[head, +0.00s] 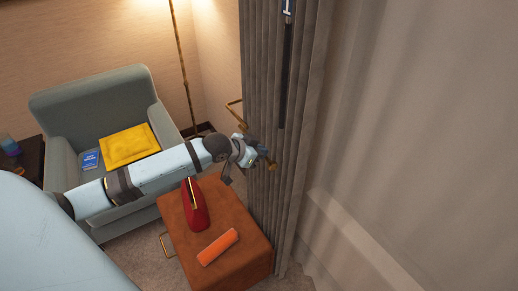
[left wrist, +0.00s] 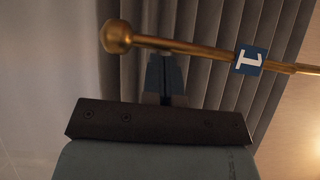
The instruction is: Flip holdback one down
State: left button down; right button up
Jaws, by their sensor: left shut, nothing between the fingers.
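Holdback one is a brass rod with a round knob and a blue tag marked 1. In the left wrist view the holdback (left wrist: 200,50) runs across the top, its knob (left wrist: 116,37) at the left, in front of the grey curtain. In the head view brass parts show beside the curtain, with a knob (head: 271,164) just past my gripper. My left gripper (head: 262,153) is at the curtain's front, shut and empty. Its fingertips (left wrist: 166,62) are close to the rod; I cannot tell whether they touch. My right gripper is in neither view.
A grey pleated curtain (head: 265,90) hangs beside my gripper. An orange ottoman (head: 235,262) below carries a red object (head: 194,208) and an orange roll (head: 217,247). A grey armchair (head: 90,95) with a yellow cushion (head: 128,146) stands at the left.

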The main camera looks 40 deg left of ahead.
pick_arm(q)
jog(key=shift+f, duration=0.15)
notch_tip(320, 180, down, 11)
jog(key=a+m+t+y+b, duration=0.3)
jog(key=m+y+b, duration=0.2)
jog(key=w+a+f+m+t+y+b, duration=0.2)
jog(key=w+a+f+m+t+b, duration=0.2)
jog(key=a+b, duration=0.5)
jog(key=w+f+m+b, duration=0.1)
jog(key=m+b, duration=0.1)
jog(key=b, duration=0.5)
jog(key=shift+f, duration=0.4)
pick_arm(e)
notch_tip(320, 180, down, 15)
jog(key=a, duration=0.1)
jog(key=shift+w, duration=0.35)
pick_arm(q)
jog(key=shift+a+r+y, duration=0.1)
jog(key=shift+a+y, duration=0.1)
jog(key=shift+y, duration=0.1)
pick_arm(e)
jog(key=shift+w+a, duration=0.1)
